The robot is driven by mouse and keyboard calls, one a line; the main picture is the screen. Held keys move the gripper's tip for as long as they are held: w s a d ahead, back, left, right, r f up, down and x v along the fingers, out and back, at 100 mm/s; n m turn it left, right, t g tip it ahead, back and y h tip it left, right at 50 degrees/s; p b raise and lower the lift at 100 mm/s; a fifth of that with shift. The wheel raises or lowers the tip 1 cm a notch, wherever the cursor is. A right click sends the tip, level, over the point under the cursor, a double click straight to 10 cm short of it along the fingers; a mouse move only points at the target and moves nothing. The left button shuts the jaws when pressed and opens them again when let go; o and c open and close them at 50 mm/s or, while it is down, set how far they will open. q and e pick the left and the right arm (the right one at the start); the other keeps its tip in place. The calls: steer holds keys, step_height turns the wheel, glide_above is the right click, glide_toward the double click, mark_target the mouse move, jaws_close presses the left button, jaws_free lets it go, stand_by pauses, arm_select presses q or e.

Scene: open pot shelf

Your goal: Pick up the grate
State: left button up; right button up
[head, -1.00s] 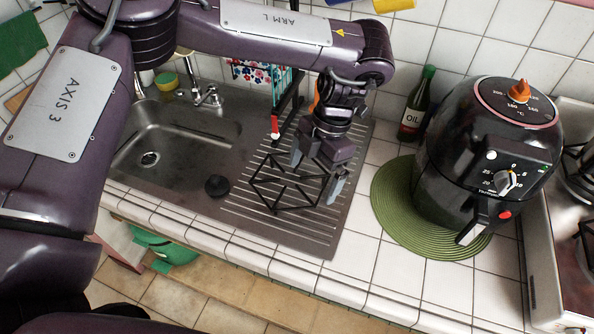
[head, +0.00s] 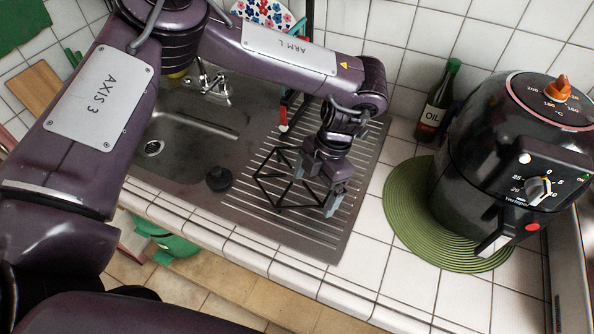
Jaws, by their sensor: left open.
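The grate (head: 288,191), a black metal frame of thin bars, lies on the ribbed drainboard (head: 265,221) to the right of the sink bowl. My left gripper (head: 319,195) reaches down from above at the right side of the grate. Its two fingers are apart, one on each side of the grate's right-hand bars as seen here. I cannot tell whether the fingers touch the bars. The gripper hides part of the grate's right end. My right gripper is not in view.
A black sink plug (head: 219,179) lies left of the grate, next to the sink bowl (head: 185,140). A black air fryer (head: 505,160) stands on a green round mat (head: 408,220) at the right. An oil bottle (head: 436,104) stands behind it. The tiled counter's front edge is clear.

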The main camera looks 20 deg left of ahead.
arm_select(q)
steer(key=shift+x, duration=1.25)
steer(key=shift+w+r, duration=0.1)
steer(key=shift+w, duration=0.05)
steer(key=c, duration=1.3)
